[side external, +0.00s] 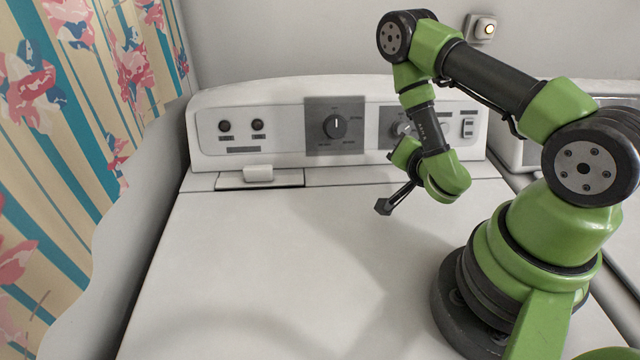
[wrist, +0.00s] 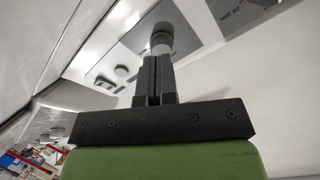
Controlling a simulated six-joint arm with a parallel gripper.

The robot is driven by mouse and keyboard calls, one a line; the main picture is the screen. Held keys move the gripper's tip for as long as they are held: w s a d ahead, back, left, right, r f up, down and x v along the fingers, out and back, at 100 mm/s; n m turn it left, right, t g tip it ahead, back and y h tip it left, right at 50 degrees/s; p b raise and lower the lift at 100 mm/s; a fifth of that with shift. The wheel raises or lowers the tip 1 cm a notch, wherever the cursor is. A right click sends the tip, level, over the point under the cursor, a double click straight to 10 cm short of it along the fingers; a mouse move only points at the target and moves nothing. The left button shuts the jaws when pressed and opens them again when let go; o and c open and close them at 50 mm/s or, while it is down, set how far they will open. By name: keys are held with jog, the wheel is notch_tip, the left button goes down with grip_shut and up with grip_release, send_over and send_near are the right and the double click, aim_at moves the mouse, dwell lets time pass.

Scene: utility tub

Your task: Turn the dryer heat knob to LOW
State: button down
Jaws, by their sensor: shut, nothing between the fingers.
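In the side view my fingers are mostly hidden behind the green wrist. The labels around the knob are too blurred to read, so its setting is unclear.
A black knob (side external: 336,126) with a white pointer line sits left of it on a grey plate. Two small dark buttons (side external: 241,126) and a rocker switch (side external: 467,128) flank the panel. The dryer's white top (side external: 270,260) is clear. A patterned curtain (side external: 60,120) hangs at left.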

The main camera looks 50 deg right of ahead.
aim_at(392, 141)
jog(key=x, duration=0.6)
jog(key=shift+w+d, duration=0.15)
jog(key=shift+d, duration=0.05)
jog(key=shift+f, duration=0.15)
jog(key=shift+d, duration=0.15)
dwell(0.3)
jog(key=shift+f, duration=0.15)
jog(key=shift+a, duration=0.5)
jog(key=shift+v, duration=2.8)
